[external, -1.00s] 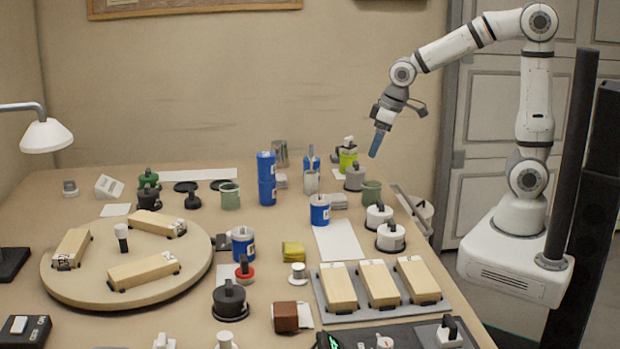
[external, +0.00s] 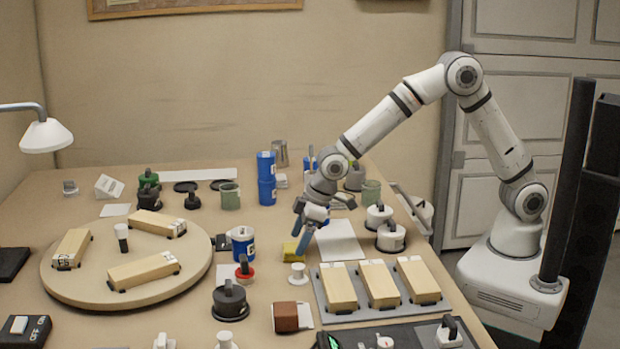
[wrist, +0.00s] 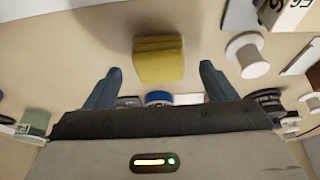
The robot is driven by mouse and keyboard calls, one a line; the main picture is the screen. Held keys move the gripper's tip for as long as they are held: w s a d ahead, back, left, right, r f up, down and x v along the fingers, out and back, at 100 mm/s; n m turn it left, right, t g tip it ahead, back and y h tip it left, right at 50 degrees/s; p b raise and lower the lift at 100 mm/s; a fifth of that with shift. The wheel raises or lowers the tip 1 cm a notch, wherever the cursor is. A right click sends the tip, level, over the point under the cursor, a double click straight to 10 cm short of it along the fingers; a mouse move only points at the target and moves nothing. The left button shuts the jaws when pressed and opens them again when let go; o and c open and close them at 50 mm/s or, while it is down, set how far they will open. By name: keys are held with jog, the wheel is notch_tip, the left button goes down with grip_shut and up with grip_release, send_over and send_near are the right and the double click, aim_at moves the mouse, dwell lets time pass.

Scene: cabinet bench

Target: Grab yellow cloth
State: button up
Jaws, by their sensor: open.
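The yellow cloth (external: 290,250) is a small folded stack lying on the bench, left of the white sheet. In the wrist view the cloth (wrist: 158,60) lies just beyond the fingertips, centred between them. My gripper (external: 301,236) is above and beside the cloth, its blue fingers pointing down and partly covering it in the external view. In the wrist view my gripper (wrist: 161,70) has its two fingers wide apart, with nothing held between them. Whether a finger touches the cloth cannot be told.
A white spool (external: 298,273) stands close in front of the cloth. A blue-labelled can (external: 243,243) and a red-based knob (external: 244,270) are to its left. A grey tray (external: 352,316) with wooden blocks lies to the right. The round wooden turntable (external: 75,289) is farther left.

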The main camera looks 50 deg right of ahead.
aim_at(295, 246)
jog(key=shift+x, duration=1.5)
jog(key=shift+c, duration=0.4)
jog(key=c, duration=1)
